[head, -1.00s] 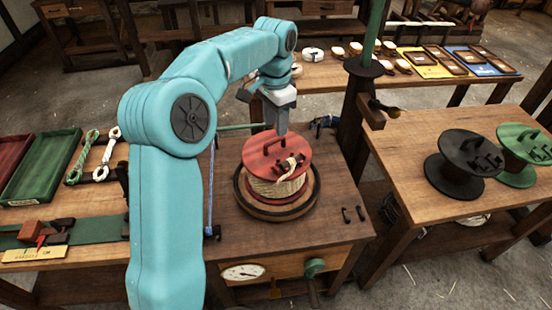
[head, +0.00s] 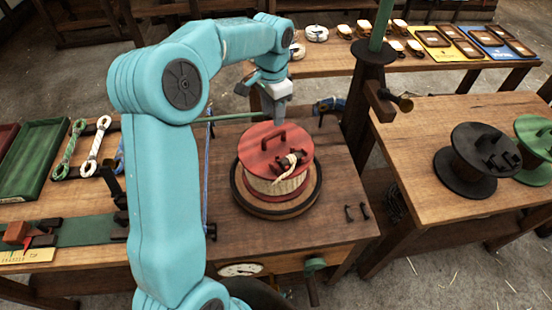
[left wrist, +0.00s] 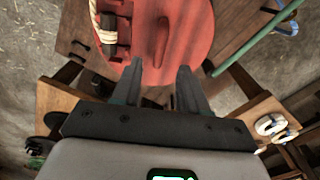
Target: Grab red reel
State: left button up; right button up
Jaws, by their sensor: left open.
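The red reel (head: 266,148) stands upright on a round wooden turntable (head: 303,203) on the middle bench. It has a red top disc with a dark red handle and pale rope wound round its core. My left gripper (head: 275,115) is above the reel's far edge, pointing down. In the left wrist view the red reel (left wrist: 190,30) fills the top middle, with its handle ahead of the fingertips. The left gripper's two fingers (left wrist: 160,72) are apart with nothing between them. My right gripper is in neither view.
A black reel (head: 470,150) and a green reel (head: 537,140) stand on the right bench. A dark post (head: 366,95) rises behind the middle bench. A green rod (head: 232,117) runs beside the gripper. Green tray (head: 35,150) and rope hanks (head: 95,145) lie left.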

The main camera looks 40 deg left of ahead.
aim_at(274, 133)
pick_arm(q)
jog(key=f, duration=0.3)
jog(key=shift+w+a+f, duration=0.1)
jog(key=shift+w+f, duration=0.2)
jog(key=shift+s+d+f, duration=0.25)
jog(key=shift+s+f, duration=0.05)
jog(key=shift+f, duration=0.05)
jog(key=f, duration=0.3)
jog(key=f+p, duration=0.1)
jog(key=f, duration=0.1)
jog(key=shift+w+a, duration=0.2)
jog(key=shift+w, duration=0.05)
jog(key=shift+s, duration=0.2)
jog(key=shift+w, duration=0.15)
grip_shut()
jog(key=shift+w+r, duration=0.1)
jog(key=shift+r, duration=0.05)
